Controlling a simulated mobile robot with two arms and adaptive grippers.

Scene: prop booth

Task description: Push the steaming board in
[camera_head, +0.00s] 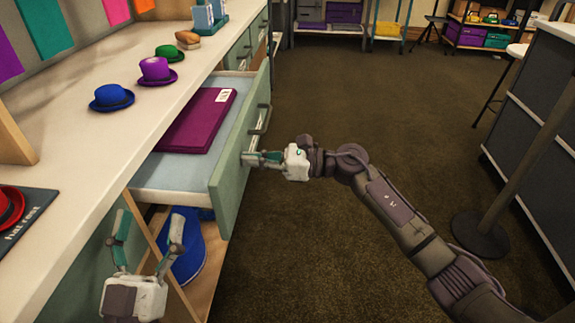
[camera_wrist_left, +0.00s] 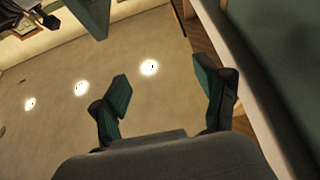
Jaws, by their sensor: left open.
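A pull-out with a pale blue top surface (camera_head: 172,172) and a green front (camera_head: 229,180) sticks out from under the counter; it appears to be the steaming board. A flat purple item (camera_head: 199,118) with a white label lies on it. My right gripper (camera_head: 250,158) is at the outer face of the green front, near its handle (camera_head: 262,120); whether its fingers are closed or touch the front is unclear. My left gripper (camera_head: 148,234) is open and empty in front of the lower compartment, near the counter; its spread fingers also show in the left wrist view (camera_wrist_left: 166,92).
Blue (camera_head: 111,97), purple (camera_head: 157,71) and green (camera_head: 169,52) hats stand on the counter (camera_head: 90,165). A red hat (camera_head: 10,207) sits at left. A large blue object (camera_head: 188,255) is in the lower compartment. The floor (camera_head: 380,90) beyond is clear.

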